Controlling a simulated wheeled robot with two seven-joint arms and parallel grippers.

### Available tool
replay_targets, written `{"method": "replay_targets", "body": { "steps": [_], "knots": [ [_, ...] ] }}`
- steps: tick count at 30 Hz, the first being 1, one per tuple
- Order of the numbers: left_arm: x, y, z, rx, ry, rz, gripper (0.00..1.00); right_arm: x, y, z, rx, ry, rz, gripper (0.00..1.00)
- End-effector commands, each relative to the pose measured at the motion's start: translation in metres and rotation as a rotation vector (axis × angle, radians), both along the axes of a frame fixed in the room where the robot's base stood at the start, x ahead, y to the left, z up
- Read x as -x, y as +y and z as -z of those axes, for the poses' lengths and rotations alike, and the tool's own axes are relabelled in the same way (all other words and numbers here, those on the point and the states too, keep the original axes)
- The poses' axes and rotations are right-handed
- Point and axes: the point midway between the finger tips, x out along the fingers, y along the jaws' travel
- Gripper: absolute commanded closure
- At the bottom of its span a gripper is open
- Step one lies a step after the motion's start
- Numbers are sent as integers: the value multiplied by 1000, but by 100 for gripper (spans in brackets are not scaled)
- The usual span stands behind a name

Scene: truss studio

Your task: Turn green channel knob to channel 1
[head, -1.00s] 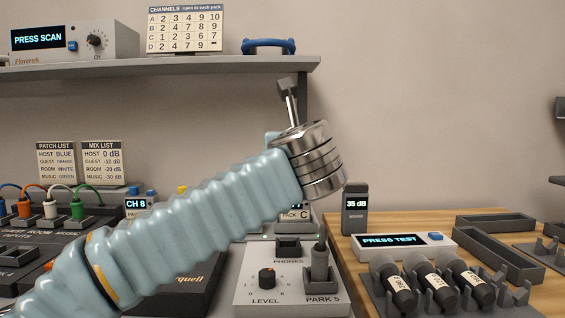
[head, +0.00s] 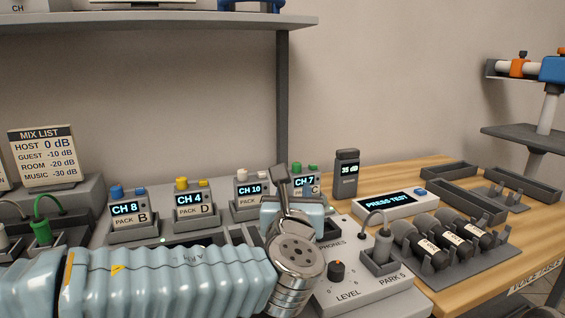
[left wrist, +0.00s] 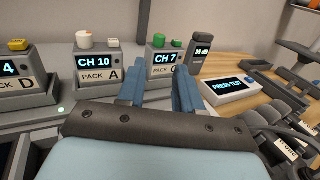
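The green-topped pack C (head: 315,187) stands at the right end of the row of packs, and its display reads CH 7. Two green controls (head: 304,167) sit on its top; they also show in the left wrist view (left wrist: 167,43). My left gripper (left wrist: 158,85) is open and empty, its two blue fingers pointing toward the front of pack C. The fingers are apart from the green controls and lower in the picture. In the head view my left wrist and the gripper body (head: 308,215) partly cover pack C. My right gripper is not in view.
Pack A (head: 250,191) with white controls reads CH 10, just left of pack C. Packs D (head: 194,200) and B (head: 130,210) stand further left. A level box (head: 338,285) and a grey meter (head: 346,172) are to the right. A shelf post (head: 283,100) rises behind.

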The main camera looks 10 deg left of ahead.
Motion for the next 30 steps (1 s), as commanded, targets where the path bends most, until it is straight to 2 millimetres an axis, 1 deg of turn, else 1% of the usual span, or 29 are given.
{"method": "replay_targets", "body": {
  "steps": [5,9,12,15,18,21,30],
  "knots": [
    [-36,7,-1,-2,2,-5,65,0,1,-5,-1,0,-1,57],
    [-69,12,-1,-2,1,-4,65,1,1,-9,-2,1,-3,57],
    [-90,16,-1,-2,1,-5,65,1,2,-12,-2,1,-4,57],
    [-107,19,-1,-1,1,-4,65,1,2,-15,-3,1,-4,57],
    [-118,20,-1,-2,0,-3,65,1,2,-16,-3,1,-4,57],
    [-124,22,-1,-1,-1,-3,65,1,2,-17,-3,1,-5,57],
    [-126,22,0,-1,0,-2,65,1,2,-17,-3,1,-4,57]
  ]
}}
